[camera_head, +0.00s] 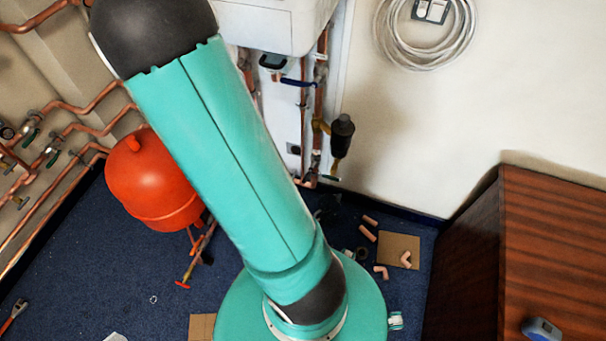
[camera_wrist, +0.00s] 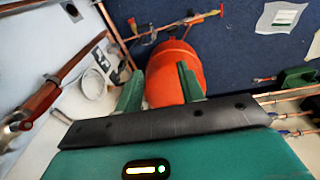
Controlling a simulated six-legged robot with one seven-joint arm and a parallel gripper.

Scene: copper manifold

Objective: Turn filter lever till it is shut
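The black filter (camera_head: 342,135) hangs on a brass fitting beside the vertical copper pipes, under the white wall unit, in the head view. A small lever-like end (camera_head: 332,178) shows below it, too small to tell open from shut. A blue lever (camera_head: 298,82) and a black handle (camera_head: 272,62) sit higher on the pipes. I cannot tell which of these is the filter lever. My gripper (camera_wrist: 160,72) is open in the wrist view, its two green fingers apart with nothing gripped. The red tank (camera_wrist: 172,75) shows beyond and between them. In the head view my gripper is out of sight.
The red tank (camera_head: 152,182) stands left of my arm, near copper pipes with valves (camera_head: 52,155). Loose copper pieces and cardboard (camera_head: 398,250) lie on the blue carpet. A wooden cabinet (camera_head: 540,250) stands at right. Copper pipework (camera_wrist: 65,65) also fills the wrist view's left side.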

